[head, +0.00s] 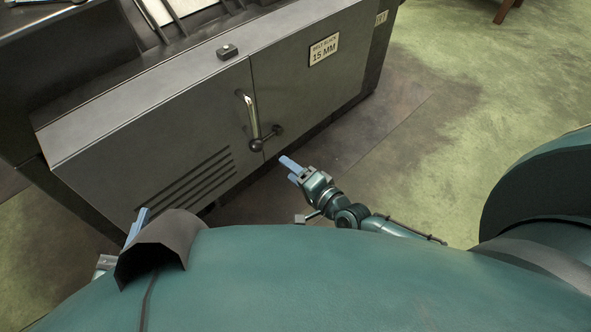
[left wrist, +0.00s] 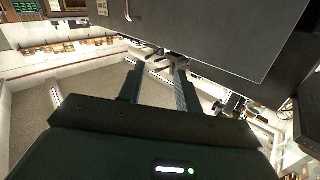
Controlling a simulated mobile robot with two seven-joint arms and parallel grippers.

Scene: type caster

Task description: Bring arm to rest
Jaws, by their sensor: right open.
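My right gripper (head: 291,171) has blue fingers and is open and empty. It is low in front of the grey cabinet, to the right of and below the door handle, with a gap to the cabinet in the picture. My left gripper (head: 138,222) shows only as blue fingertips at the cabinet's lower left, and the rest is hidden behind my own body. In the left wrist view its two fingers (left wrist: 158,80) stand apart with nothing held between them.
The grey cabinet (head: 210,98) has a metal handle (head: 251,115), vent slots and a plate (head: 323,49) reading "15 MM". A small dark block (head: 228,51) sits on its top edge. Open greenish floor (head: 480,110) lies to the right. A wooden leg (head: 506,10) stands at top right.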

